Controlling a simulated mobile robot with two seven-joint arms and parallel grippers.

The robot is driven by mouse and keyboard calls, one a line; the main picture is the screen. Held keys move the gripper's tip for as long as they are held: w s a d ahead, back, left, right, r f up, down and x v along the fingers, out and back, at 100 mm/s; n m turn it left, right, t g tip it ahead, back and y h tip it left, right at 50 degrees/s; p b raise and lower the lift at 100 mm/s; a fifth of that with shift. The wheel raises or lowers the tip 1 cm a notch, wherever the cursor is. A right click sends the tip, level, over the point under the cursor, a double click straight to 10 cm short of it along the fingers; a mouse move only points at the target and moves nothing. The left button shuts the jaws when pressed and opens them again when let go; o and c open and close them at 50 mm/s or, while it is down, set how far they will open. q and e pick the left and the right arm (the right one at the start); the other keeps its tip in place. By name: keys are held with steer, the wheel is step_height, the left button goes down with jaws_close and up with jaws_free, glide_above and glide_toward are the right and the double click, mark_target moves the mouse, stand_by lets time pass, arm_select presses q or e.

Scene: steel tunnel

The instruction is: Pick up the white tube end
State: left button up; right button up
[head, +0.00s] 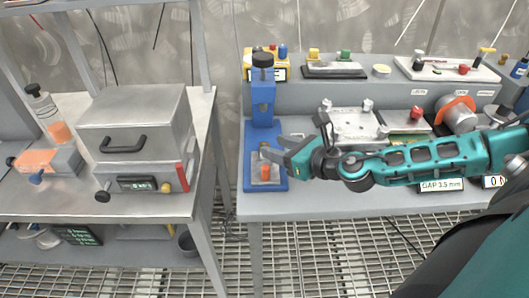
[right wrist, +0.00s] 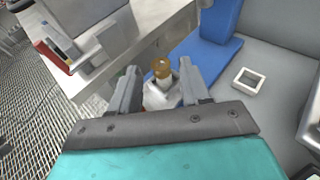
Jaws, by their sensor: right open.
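My right gripper (head: 272,150) is open over the front of the blue press base (head: 280,184). In the right wrist view its two fingers (right wrist: 158,76) stand apart on either side of a small pale metal block (right wrist: 162,96) with an amber top (right wrist: 161,68). I cannot tell whether the fingers touch it. The amber-orange part (head: 266,171) also shows below the fingers in the head view. A small white hollow square piece (right wrist: 249,80), which may be the white tube end, lies on the grey bench, apart from the fingers. My left gripper is not in view.
The blue press column (head: 263,105) rises behind the gripper. A steel fixture plate (head: 352,125) and a metal cylinder with an orange ring (head: 458,113) stand farther right. A gap separates this bench from the left bench with its steel box (head: 135,108).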

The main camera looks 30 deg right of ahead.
steer(key=shift+f+x, duration=0.2)
steer(key=shift+x, duration=1.1)
steer(key=shift+f+x, duration=0.2)
steer(key=shift+x, duration=1.1)
steer(key=shift+s, duration=0.15)
steer(key=shift+c, duration=0.4)
jaws_close()
